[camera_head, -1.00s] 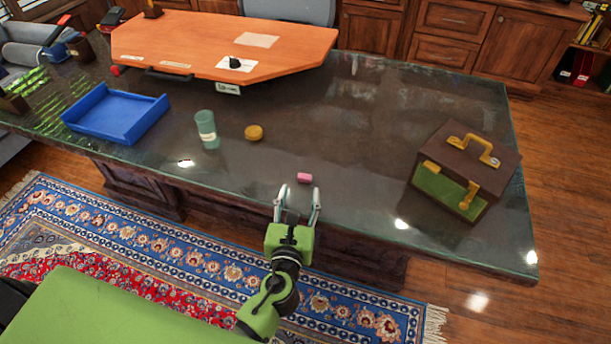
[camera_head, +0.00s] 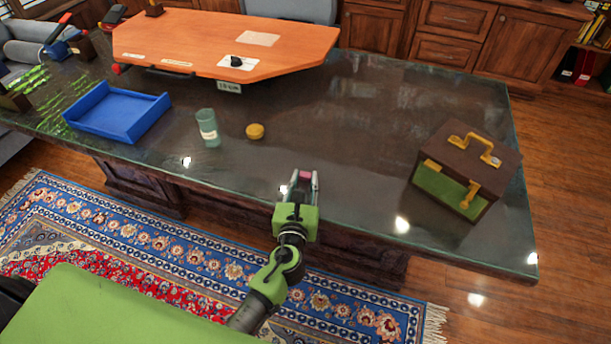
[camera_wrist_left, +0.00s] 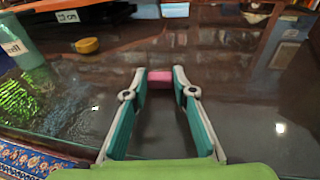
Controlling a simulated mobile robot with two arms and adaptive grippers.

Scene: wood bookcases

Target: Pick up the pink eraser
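The pink eraser (camera_head: 305,175) is near the front edge of the dark glass-topped desk, between the fingertips of my left gripper (camera_head: 304,176). In the left wrist view the eraser (camera_wrist_left: 160,76) sits at the far end of the fingers, with a tip close against each side. The left gripper (camera_wrist_left: 160,75) looks shut on it. I cannot tell whether the eraser touches the desk. My right gripper is not in view.
A yellow round item (camera_head: 255,131) and a green cup (camera_head: 208,128) stand to the left. A blue tray (camera_head: 150,122) lies farther left. A brown and green case (camera_head: 455,170) stands at the right. The desk (camera_head: 370,130) is clear between.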

